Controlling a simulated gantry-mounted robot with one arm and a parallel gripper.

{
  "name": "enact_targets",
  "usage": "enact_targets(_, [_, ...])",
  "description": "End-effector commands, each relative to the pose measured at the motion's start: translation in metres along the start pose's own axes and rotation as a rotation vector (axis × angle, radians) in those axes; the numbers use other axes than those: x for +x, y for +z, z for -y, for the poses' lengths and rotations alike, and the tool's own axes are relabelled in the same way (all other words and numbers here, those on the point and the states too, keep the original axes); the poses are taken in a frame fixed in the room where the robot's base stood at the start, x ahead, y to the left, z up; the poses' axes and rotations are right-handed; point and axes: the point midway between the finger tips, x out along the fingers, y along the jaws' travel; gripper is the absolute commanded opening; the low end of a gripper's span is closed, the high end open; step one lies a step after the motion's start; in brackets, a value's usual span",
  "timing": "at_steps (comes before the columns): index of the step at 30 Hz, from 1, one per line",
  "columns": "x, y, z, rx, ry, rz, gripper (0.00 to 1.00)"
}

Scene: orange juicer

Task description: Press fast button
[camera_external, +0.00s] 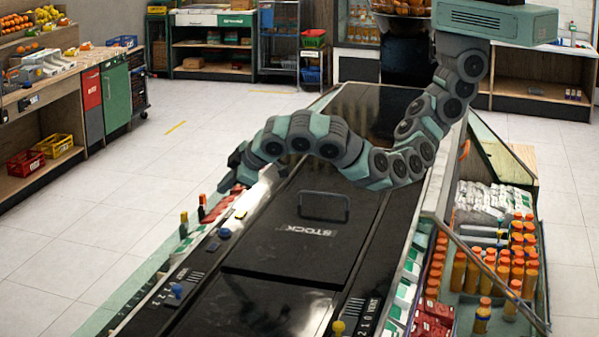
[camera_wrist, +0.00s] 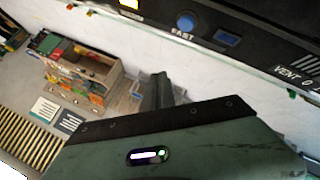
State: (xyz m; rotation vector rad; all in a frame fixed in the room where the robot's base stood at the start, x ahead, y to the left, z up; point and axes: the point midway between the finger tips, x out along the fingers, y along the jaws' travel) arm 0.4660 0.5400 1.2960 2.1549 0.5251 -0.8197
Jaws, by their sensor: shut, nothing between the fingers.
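The fast button is a round blue button (camera_wrist: 186,22) with the label FAST beside it, on a black panel along the top of the wrist view. In the external view it appears as a small blue knob (camera_external: 224,233) on the left edge of the machine. My gripper (camera_external: 229,181) is above and beyond that edge, apart from the button. In the wrist view my gripper's dark fingers (camera_wrist: 163,90) are together and empty, below the button in the picture, with a gap between.
A yellow square (camera_external: 241,214) lies beyond the button, and a small blue display (camera_wrist: 228,38) is beside it. A vent slider with a blue knob (camera_external: 177,290) is nearer on the same edge. The black STOCK lid (camera_external: 290,245) fills the machine's middle. Orange-capped bottles (camera_external: 500,265) stand at right.

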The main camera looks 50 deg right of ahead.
Motion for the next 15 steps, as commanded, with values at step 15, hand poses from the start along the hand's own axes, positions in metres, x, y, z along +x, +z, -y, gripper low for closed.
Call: enact_targets(15, [0.037, 0.027, 0.026, 0.000, 0.001, 0.001, 0.00])
